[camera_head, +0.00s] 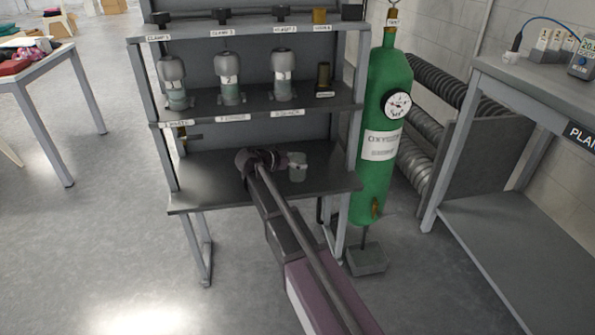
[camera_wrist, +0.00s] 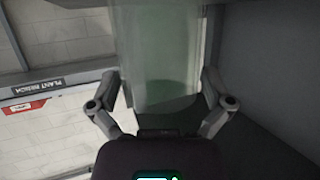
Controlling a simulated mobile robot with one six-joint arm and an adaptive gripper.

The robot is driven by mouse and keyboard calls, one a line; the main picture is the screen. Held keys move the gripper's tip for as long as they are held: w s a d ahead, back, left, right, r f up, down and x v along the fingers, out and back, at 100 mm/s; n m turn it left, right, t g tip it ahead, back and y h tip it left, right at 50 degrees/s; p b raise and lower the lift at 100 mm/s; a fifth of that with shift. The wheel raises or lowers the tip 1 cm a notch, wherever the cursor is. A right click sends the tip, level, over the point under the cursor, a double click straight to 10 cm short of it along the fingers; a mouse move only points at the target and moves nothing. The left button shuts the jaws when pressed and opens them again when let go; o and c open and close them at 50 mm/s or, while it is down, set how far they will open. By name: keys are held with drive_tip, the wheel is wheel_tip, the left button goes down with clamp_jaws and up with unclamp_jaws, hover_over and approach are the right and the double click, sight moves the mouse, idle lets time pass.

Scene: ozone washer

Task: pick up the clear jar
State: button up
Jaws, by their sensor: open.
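The clear jar (camera_head: 297,172) stands on the bottom shelf of the grey rack, towards its right side. In the wrist view the jar (camera_wrist: 165,55) is large and central, see-through with a pale green tint and darker green low down. My gripper (camera_wrist: 160,88) is open, with one finger on each side of the jar's lower part in that view. I cannot tell whether the fingers touch it. In the head view my gripper (camera_head: 272,161) is just left of the jar, partly hidden by my arm.
Several lidded jars (camera_head: 229,80) stand on the labelled shelf (camera_head: 250,106) above. A green oxygen cylinder (camera_head: 382,140) with a gauge stands close to the rack's right side. A grey bench (camera_head: 530,85) is further right. The bottom shelf's left part (camera_head: 205,180) is clear.

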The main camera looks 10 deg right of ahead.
drive_tip(key=shift+c, duration=0.2)
drive_tip(key=c, duration=1)
drive_tip(key=shift+r, duration=0.1)
drive_tip(key=s+a+r+p, duration=0.1)
drive_tip(key=s+r+p, duration=0.1)
drive_tip(key=s, duration=0.6)
drive_tip(key=s+a+r+p, duration=0.1)
drive_tip(key=s+r+p, duration=0.1)
drive_tip(key=s, duration=0.5)
drive_tip(key=shift+s+a+r+p, duration=0.4)
drive_tip(key=shift+p, duration=0.1)
